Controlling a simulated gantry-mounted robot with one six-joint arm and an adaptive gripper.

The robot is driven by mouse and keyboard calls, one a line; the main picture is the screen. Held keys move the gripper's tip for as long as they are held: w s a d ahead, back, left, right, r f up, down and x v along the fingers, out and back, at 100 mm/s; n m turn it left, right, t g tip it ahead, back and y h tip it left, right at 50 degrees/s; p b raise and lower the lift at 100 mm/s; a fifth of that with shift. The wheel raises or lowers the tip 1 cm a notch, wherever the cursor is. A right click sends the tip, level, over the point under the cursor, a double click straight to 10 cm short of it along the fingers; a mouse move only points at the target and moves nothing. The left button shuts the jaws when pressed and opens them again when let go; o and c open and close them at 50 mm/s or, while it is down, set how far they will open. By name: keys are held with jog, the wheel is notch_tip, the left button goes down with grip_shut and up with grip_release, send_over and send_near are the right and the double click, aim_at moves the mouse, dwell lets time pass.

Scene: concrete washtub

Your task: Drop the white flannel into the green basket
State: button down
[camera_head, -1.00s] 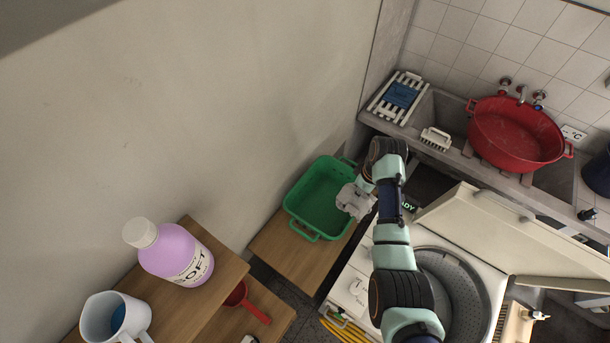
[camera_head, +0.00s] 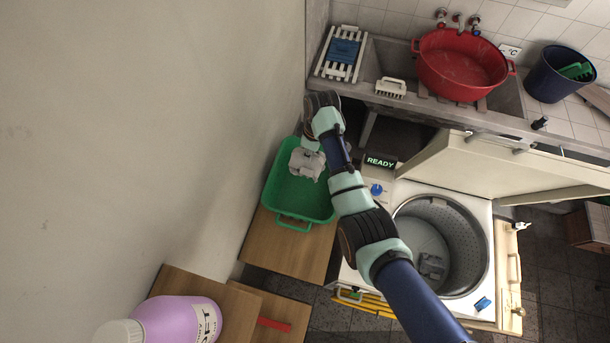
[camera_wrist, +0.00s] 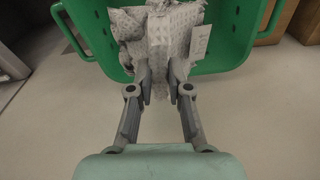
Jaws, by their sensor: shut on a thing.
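The white flannel (camera_wrist: 158,38) hangs crumpled between the fingers of my gripper (camera_wrist: 160,88) in the wrist view. The green basket (camera_head: 292,217) stands on a wooden surface by the wall. In the head view the flannel (camera_head: 306,163) is over the far part of the basket's opening. In the wrist view the basket's green wall (camera_wrist: 232,38) is behind the flannel. My gripper is shut on the flannel. My arm hides part of the basket's right side, and I cannot tell how high the flannel is above the basket floor.
An open washing drum (camera_head: 440,245) with its raised lid (camera_head: 500,165) is to the right. A concrete sink (camera_head: 510,100) holds a red tub (camera_head: 462,62) at the back. A purple bottle (camera_head: 178,320) stands at front left. The wall is close beside the basket.

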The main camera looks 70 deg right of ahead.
jog(key=shift+f+b, duration=0.45)
jog(key=shift+f, duration=0.45)
jog(key=shift+r, duration=0.1)
jog(key=c, duration=1)
grip_release()
jog(key=r, duration=0.7)
jog(key=shift+s+r, duration=0.25)
jog(key=shift+s, duration=0.15)
